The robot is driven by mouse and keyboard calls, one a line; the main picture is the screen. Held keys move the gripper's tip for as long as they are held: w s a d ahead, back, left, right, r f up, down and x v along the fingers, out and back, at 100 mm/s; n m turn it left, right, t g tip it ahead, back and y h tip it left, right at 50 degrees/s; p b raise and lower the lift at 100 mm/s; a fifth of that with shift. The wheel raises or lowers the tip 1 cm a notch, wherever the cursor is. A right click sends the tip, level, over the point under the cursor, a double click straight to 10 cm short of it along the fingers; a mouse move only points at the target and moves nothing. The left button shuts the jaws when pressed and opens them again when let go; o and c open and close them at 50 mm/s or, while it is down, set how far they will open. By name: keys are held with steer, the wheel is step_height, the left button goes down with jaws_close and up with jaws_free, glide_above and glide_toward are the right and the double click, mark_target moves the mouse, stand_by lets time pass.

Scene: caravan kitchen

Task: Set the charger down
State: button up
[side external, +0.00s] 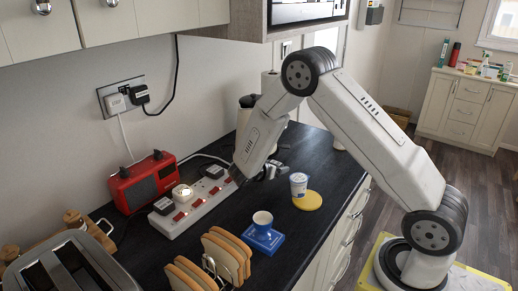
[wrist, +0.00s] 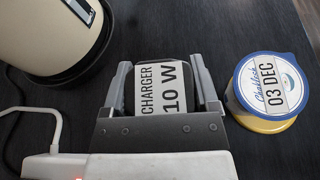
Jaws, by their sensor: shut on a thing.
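The charger (wrist: 161,88) is a dark block with a white label reading "CHARGER 10 W". In the wrist view it sits between the two grey fingers of my gripper (wrist: 159,66), which is shut on it. In the side view my gripper (side external: 271,170) is low over the dark counter (side external: 331,172), between the power strip (side external: 192,211) and a small white pot (side external: 298,185). The charger is mostly hidden there by my gripper. I cannot tell whether it touches the counter.
The pot, its lid (wrist: 270,84) marked "03 DEC", stands on a yellow disc (side external: 308,202) right of my gripper. A cream kettle (wrist: 55,33) is at the wrist view's upper left.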

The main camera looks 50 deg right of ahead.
steer(key=shift+f, duration=0.1)
steer(key=shift+w+d+f, duration=0.1)
steer(key=shift+w+f, duration=0.15)
steer(key=shift+f, duration=1.5)
steer(key=shift+f, duration=0.15)
steer(key=o, duration=1.1)
steer(key=shift+r, duration=0.2)
steer(key=v, duration=1.2)
steer(key=shift+f, duration=0.1)
